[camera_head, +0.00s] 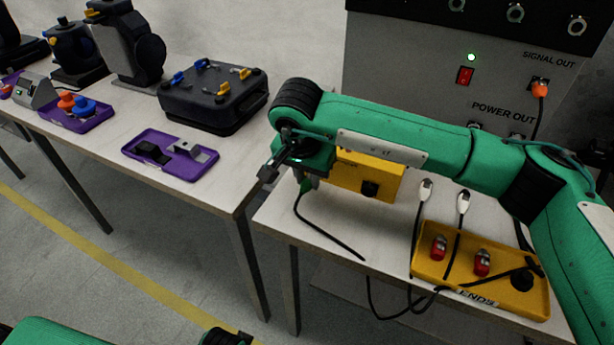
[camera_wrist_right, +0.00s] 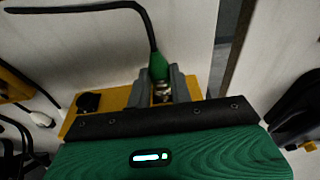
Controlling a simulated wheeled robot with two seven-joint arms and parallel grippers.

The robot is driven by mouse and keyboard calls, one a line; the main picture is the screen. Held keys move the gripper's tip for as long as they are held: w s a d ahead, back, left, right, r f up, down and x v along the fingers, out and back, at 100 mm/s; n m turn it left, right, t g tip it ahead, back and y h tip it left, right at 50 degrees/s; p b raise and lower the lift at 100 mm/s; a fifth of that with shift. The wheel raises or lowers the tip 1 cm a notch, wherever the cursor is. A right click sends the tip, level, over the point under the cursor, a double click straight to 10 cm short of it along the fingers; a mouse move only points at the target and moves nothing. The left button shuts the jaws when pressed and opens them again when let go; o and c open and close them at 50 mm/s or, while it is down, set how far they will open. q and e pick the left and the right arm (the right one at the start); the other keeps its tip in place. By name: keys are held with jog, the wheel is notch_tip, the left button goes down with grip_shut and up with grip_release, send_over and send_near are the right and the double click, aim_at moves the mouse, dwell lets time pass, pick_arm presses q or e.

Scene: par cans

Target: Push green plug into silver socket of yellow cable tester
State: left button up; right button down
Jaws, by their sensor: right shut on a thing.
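The yellow cable tester (camera_head: 385,181) stands on the right-hand table, partly behind my right arm. In the right wrist view the tester (camera_wrist_right: 117,99) lies beyond the gripper's palm. My right gripper (camera_wrist_right: 160,86) is shut on the green plug (camera_wrist_right: 158,66), whose black cable trails away at the top. Silver metal (camera_wrist_right: 161,93) shows between the fingers, beside the tester; I cannot tell whether it is the socket or the plug's tip, or whether they are joined. In the head view the green plug (camera_head: 306,183) hangs under the right gripper. Part of my left arm shows at the bottom edge; its jaws are unclear.
A yellow tray (camera_head: 432,266) marked ENDS holds red-and-silver ends, with two white-headed cables behind it. A grey power box (camera_head: 430,85) stands behind. On the left table are a black case (camera_head: 213,100) and purple trays (camera_head: 196,170). A gap separates the tables.

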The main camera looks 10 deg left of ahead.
jog(key=shift+w+d, duration=0.15)
jog(key=shift+w, duration=0.45)
dwell(0.3)
jog(key=c, duration=1.2)
grip_release()
